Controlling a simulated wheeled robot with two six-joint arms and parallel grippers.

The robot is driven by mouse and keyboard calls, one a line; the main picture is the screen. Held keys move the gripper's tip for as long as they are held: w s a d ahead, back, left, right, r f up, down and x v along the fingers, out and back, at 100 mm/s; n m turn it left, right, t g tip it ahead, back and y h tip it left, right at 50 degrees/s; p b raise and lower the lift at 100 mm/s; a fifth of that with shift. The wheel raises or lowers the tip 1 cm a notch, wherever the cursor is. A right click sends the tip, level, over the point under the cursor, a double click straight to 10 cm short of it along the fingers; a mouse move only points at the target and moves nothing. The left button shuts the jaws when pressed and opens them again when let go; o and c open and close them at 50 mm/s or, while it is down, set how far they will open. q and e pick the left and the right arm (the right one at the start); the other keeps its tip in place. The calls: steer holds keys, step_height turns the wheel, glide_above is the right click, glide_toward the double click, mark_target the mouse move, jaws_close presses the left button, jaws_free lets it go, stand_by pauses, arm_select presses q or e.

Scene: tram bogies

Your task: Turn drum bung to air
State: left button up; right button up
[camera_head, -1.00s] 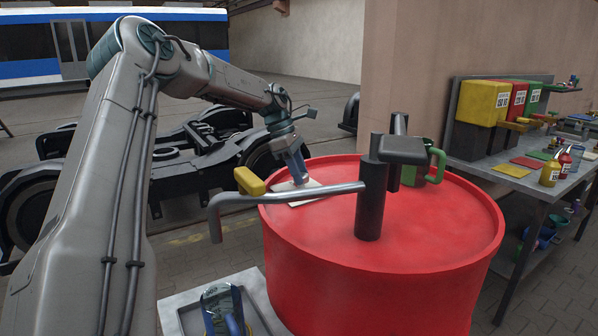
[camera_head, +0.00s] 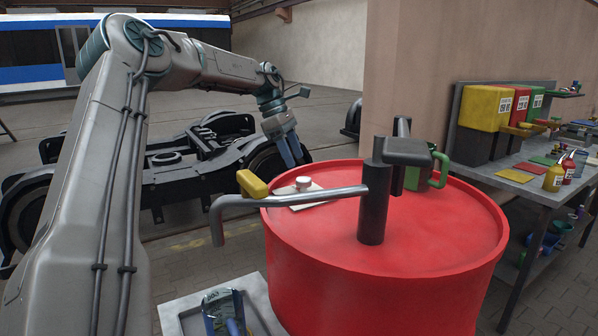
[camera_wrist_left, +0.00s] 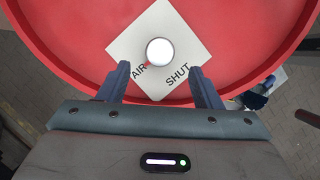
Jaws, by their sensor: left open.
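The bung (camera_head: 303,183) is a small pale round knob on a white square plate (camera_head: 312,198) on top of the red drum (camera_head: 440,240). In the left wrist view the bung (camera_wrist_left: 159,52) sits mid-plate, between the words AIR and SHUT. A small red mark at its lower left edge points towards AIR. My left gripper (camera_head: 292,154) is open and empty, raised just behind and above the bung, clear of it. Its two fingers (camera_wrist_left: 160,71) show apart below the bung in the wrist view. My right gripper is not seen.
A green-handled can (camera_head: 425,168) is on the drum's far side. A workbench (camera_head: 540,185) stands right, a bogie (camera_head: 190,165) behind left.

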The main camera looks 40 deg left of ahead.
arm_select(q)
steer(key=shift+v, duration=2.3)
steer(key=shift+w, duration=0.1)
